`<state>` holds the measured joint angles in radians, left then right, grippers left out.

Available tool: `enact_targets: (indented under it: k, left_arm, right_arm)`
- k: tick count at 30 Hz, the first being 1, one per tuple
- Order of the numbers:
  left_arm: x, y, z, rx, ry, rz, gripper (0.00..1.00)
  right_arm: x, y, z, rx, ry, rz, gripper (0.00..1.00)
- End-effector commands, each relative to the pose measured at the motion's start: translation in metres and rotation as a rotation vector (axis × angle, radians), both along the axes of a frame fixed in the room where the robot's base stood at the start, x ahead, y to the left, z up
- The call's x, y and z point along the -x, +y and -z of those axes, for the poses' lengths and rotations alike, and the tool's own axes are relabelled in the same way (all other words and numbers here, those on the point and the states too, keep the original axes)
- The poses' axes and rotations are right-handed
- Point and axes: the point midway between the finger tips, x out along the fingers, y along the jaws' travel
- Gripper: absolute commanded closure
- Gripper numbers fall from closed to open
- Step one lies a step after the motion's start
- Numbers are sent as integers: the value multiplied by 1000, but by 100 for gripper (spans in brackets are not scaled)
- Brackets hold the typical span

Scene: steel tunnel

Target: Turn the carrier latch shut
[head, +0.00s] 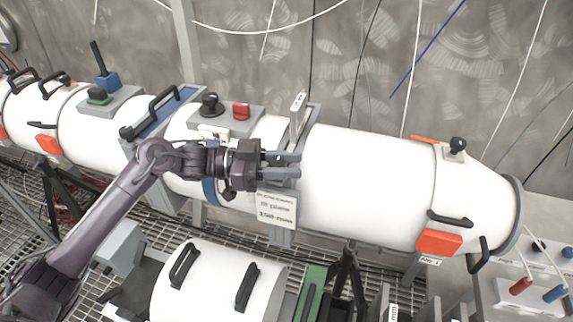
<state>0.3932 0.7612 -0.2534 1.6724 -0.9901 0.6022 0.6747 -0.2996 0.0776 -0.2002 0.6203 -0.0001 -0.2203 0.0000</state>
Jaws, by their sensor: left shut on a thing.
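A long white cylinder (365,190) runs across the view, with grey ring bands and fittings. My left gripper (297,166) is at its middle, in front of the grey upright bracket (299,120) and above a white label plate (276,208). Its two fingers point right and are shut on a small part, which looks like the carrier latch. The fingers hide most of that part, so its angle cannot be told. My right gripper is not in view.
A black knob (210,104) and a red block (241,111) sit on a grey plate close to my left wrist. A shorter white cylinder (215,285) with black handles lies in front, below my arm. An orange block (438,243) and black handles stick out at right.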

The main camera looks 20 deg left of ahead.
Motion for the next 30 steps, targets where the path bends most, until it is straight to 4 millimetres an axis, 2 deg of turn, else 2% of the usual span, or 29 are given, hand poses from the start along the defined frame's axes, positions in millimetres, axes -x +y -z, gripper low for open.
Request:
enact_targets:
  k: [5,6,10,20,23,30]
  left_arm:
    - [-1,0,-3,3,-6,-2,91]
    - [-1,0,-3,4,-6,-2,64]
    - [-1,0,-2,2,-5,-2,48]
    - [0,3,0,1,-2,-2,47]
    - [2,13,3,-2,-3,-3,47]
    - [12,53,3,-2,-3,-3,47]
  right_arm:
    - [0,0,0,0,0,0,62]
    - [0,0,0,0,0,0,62]
    - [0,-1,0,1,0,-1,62]
    - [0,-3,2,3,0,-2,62]
    - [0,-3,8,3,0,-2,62]
    - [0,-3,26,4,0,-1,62]
